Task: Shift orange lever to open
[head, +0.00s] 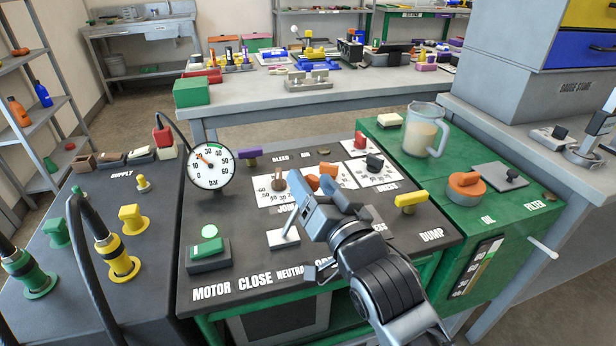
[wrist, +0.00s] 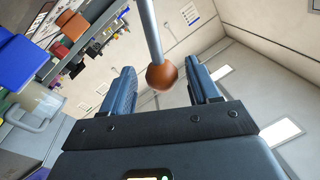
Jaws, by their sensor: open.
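The orange lever has a silver rod (head: 291,231) rising from a white plate (head: 283,239) on the dark panel, behind the words CLOSE, NEUTRAL and a partly hidden third label. Its rod leans right, toward my gripper. In the wrist view its orange ball knob (wrist: 161,76) sits between my two blue-grey fingers, with gaps visible on both sides. My gripper (head: 312,193) is open around the knob, and it also shows in the wrist view (wrist: 163,88). In the head view my fingers partly hide the rod's upper end.
A pressure gauge (head: 209,165) stands left of the lever. A green MOTOR button (head: 208,248), a yellow DUMP lever (head: 411,199) and a purple BLEED handle (head: 249,154) are on the panel. A jug (head: 423,130) stands on the green cabinet at right.

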